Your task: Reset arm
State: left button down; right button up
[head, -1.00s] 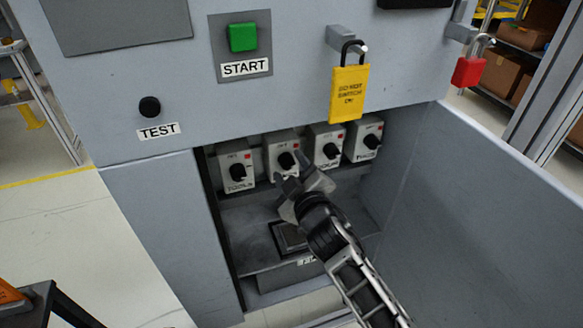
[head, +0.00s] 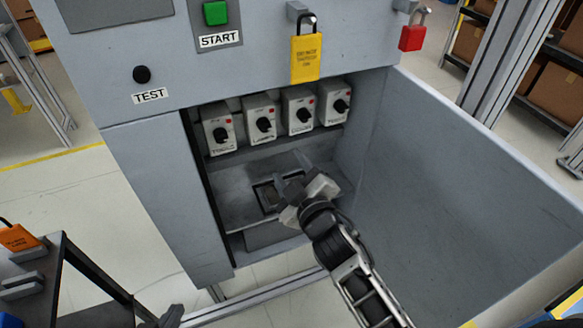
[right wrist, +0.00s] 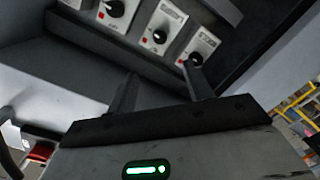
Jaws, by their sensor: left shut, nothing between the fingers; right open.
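My right gripper (head: 292,176) is open and empty inside the open cabinet bay, below and in front of the rotary switches. Its spread fingers also show in the right wrist view (right wrist: 160,84), with nothing between them. The row of grey switch boxes with black knobs (head: 265,125) is at the back of the bay; some knobs also show in the right wrist view (right wrist: 159,37). My right gripper appears apart from them. Only a dark bit of my left gripper (head: 172,317) shows at the bottom edge of the head view; it is shut and empty.
The cabinet door (head: 460,190) stands open to the right of my right arm. A yellow tag padlock (head: 305,58) and a red padlock (head: 412,38) hang above. A green START button (head: 215,13) and black TEST button (head: 142,74) are on the panel. A dark cart (head: 62,275) stands lower left.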

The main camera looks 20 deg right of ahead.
jog(key=s+d+f+m+g, duration=0.1)
jog(key=s+f+m+g, duration=0.2)
jog(key=s+f, duration=0.3)
jog(key=s+m, duration=0.1)
jog(key=s, duration=0.2)
jog(key=shift+s+d+p, duration=0.2)
jog(key=shift+d+p, duration=0.1)
jog(key=shift+d, duration=0.05)
jog(key=s+f+m+g, duration=0.1)
jog(key=s, duration=0.2)
jog(key=s+f+m+g+y, duration=0.1)
jog(key=s, duration=0.2)
jog(key=s+a+f+m+g, duration=0.1)
jog(key=s+m, duration=0.1)
jog(key=s, duration=0.2)
jog(key=shift+g+y, duration=0.3)
jog(key=shift+c, duration=0.3)
